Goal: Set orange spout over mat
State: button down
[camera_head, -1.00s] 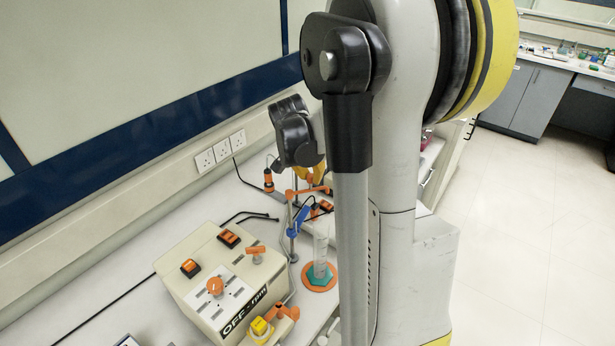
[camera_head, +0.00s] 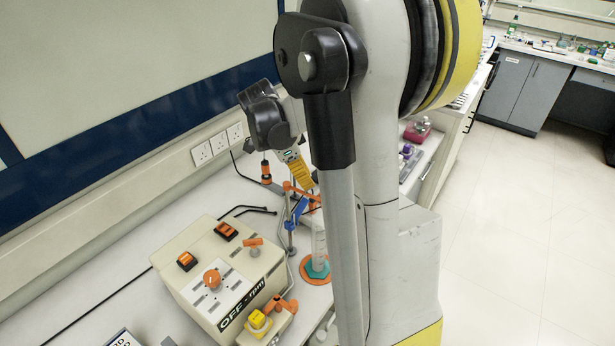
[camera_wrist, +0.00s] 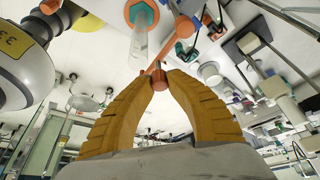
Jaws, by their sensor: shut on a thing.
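The orange spout (camera_head: 290,187) is an arm on a thin upright stand with a blue clamp, at the back of the bench, partly hidden by my arm. In the wrist view the spout (camera_wrist: 158,79) runs down from its pivot to a tip between my fingers. My gripper (camera_wrist: 158,76) has yellow ribbed fingers, shut on that tip; it also shows in the head view (camera_head: 304,184). The round orange mat (camera_head: 307,276) lies on the bench, under the teal foot of a clear cylinder. In the wrist view the mat (camera_wrist: 129,14) is near the top, beside the spout.
A beige control box (camera_head: 225,275) with orange switches and a knob stands left of the mat. A yellow-topped orange valve (camera_head: 258,320) is at its front. Black cables lie behind it. The clear cylinder (camera_wrist: 140,42) rises close beside the spout.

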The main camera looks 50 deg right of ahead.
jog(key=shift+s+a+m, duration=0.1)
jog(key=shift+a+m, duration=0.2)
jog(key=shift+m, duration=0.2)
jog(key=shift+f, duration=0.1)
jog(key=c, duration=1.3)
grip_release()
jog(key=shift+y, duration=0.3)
jog(key=shift+o, duration=0.2)
jog(key=v, duration=1.2)
jog(key=shift+a, duration=0.1)
